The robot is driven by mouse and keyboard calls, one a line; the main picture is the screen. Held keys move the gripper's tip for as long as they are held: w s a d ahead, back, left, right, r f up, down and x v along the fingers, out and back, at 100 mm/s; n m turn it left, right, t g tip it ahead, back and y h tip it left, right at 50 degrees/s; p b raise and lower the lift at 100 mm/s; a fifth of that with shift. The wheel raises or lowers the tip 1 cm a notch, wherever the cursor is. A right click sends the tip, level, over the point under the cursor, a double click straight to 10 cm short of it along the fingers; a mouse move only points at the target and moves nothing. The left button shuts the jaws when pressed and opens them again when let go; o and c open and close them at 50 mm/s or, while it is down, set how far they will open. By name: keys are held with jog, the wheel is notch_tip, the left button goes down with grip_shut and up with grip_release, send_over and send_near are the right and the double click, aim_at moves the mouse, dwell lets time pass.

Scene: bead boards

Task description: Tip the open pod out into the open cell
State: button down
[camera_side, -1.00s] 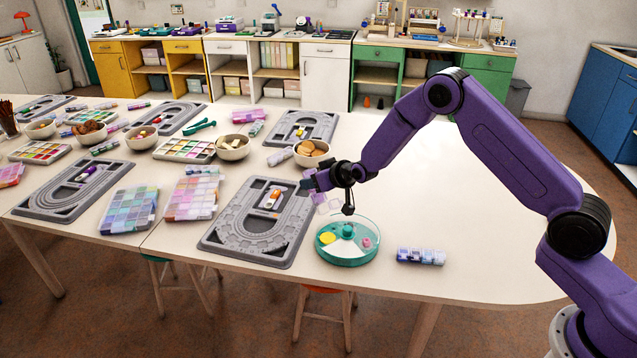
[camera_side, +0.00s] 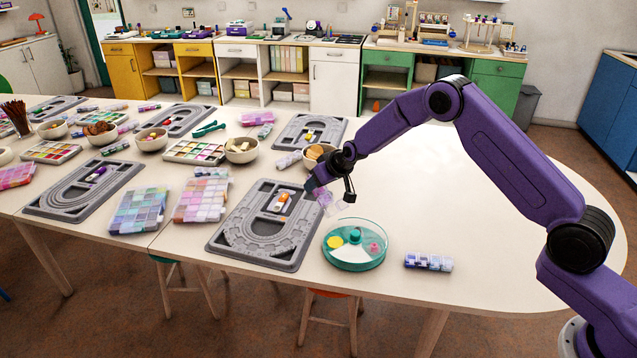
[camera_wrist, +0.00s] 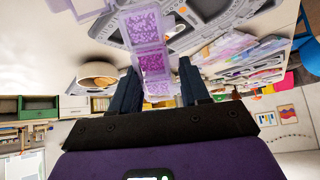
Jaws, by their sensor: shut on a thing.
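My gripper (camera_wrist: 157,88) is shut on a strip of clear lilac pods (camera_wrist: 152,55) holding purple beads. In the wrist view the strip runs up between the fingers, and a clear lid (camera_wrist: 90,6) stands open at its far end. In the side view the pod strip (camera_side: 327,199) hangs tilted from my gripper (camera_side: 316,188), above and left of a round teal dish (camera_side: 352,263). The dish has wedge-shaped cells, one with yellow, one with pink and pale ones, around a teal knob. Which cell is open is hard to tell.
A grey bead board (camera_side: 232,240) lies just left of the dish. A bowl (camera_side: 312,160) stands behind my gripper. The table's right side (camera_side: 450,200) is clear.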

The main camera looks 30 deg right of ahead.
jog(key=s+d+f+m+g+h, duration=0.1)
jog(key=s+d+f+m+g, duration=0.1)
jog(key=s+d, duration=0.6)
jog(key=s+d+f+m+g, duration=0.2)
jog(key=s+d+f+g, duration=0.2)
jog(key=s+d, duration=0.5)
jog(key=d+g, duration=0.1)
jog(key=d, duration=0.5)
jog(key=shift+s+f+g+h, duration=0.2)
jog(key=shift+f+g+h, duration=0.15)
jog(key=shift+g+h, duration=0.05)
